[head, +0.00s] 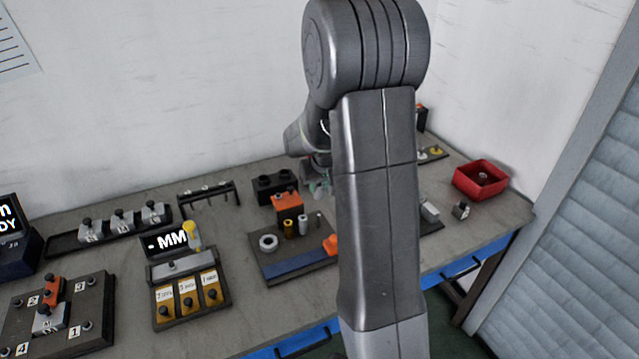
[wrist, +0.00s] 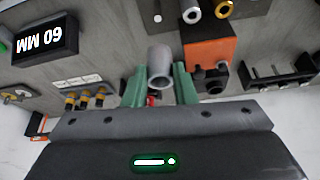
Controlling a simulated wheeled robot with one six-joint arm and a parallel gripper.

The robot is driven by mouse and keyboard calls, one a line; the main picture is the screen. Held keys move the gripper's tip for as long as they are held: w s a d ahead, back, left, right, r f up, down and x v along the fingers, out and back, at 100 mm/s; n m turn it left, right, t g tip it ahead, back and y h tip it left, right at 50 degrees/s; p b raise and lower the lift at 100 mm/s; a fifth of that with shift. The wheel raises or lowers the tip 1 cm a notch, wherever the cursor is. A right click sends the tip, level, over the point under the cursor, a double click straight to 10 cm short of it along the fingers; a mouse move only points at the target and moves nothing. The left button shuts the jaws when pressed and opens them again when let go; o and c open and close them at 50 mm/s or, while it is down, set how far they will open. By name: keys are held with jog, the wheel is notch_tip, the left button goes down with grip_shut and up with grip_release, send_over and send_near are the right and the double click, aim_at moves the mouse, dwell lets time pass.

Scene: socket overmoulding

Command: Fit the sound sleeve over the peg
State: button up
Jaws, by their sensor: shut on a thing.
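My gripper (wrist: 160,85) has green fingers closed on a grey sleeve (wrist: 160,62), which points away from the wrist with its round end showing. In the head view my arm hides most of the gripper; only a bit of the green fingers (head: 318,190) shows above the back of the dark board (head: 285,268). A brass sleeve (head: 288,228) and a light grey sleeve (head: 303,225) stand on the board, and they also show at the top of the wrist view. A thin upright pin (head: 319,219) stands right of them; I cannot tell whether it is the peg.
An orange block (wrist: 208,50) with a black fitting is close beside the fingers. A display unit (head: 170,242), a black rack (head: 208,192) and a red bin (head: 481,178) stand around. Bare bench shows between the fixtures.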

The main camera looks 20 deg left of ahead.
jog(key=b, duration=0.5)
send_over(319, 217)
jog(key=shift+s+d+f, duration=0.1)
jog(key=shift+f, duration=1.4)
jog(key=shift+s+d+f, duration=0.1)
jog(key=shift+f, duration=1.35)
jog(key=shift+f+b, duration=2.9)
jog(key=shift+f, duration=0.15)
jog(key=o, duration=0.9)
jog(key=shift+w, duration=0.1)
jog(key=shift+r, duration=0.1)
jog(key=shift+r, duration=0.5)
jog(key=v, duration=1.3)
jog(key=shift+d+f, duration=0.2)
